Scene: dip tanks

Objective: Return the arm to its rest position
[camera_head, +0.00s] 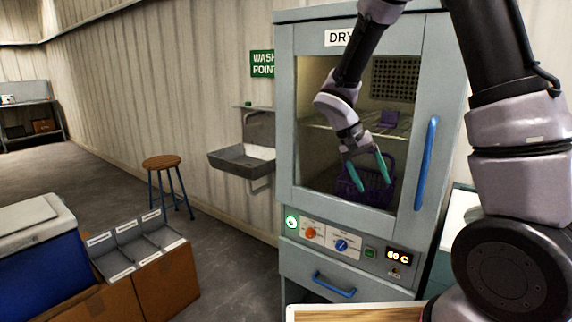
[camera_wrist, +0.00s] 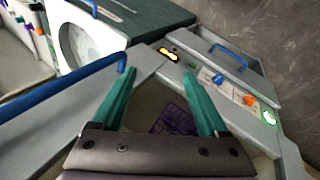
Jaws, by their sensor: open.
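My gripper (camera_head: 374,182) has two teal fingers. In the head view it hangs from my arm, pointing down, in front of the drying cabinet (camera_head: 284,120) with the DRY sign. Its fingers are apart with nothing between them. Behind the cabinet's window a purple basket (camera_head: 349,196) shows, partly hidden by the fingers, and a small purple item (camera_head: 389,118) sits on the shelf above. In the wrist view the open fingers (camera_wrist: 165,100) point toward the cabinet front, with a purple shape (camera_wrist: 172,121) beyond them, partly hidden by the gripper body.
The cabinet has a blue upright handle (camera_head: 426,165) and a control panel (camera_head: 345,244). A wall sink (camera_head: 240,160) and a stool (camera_head: 162,162) stand left. A grey compartment box (camera_head: 138,248) and blue cooler (camera_head: 38,255) are in front at left. Open floor lies between.

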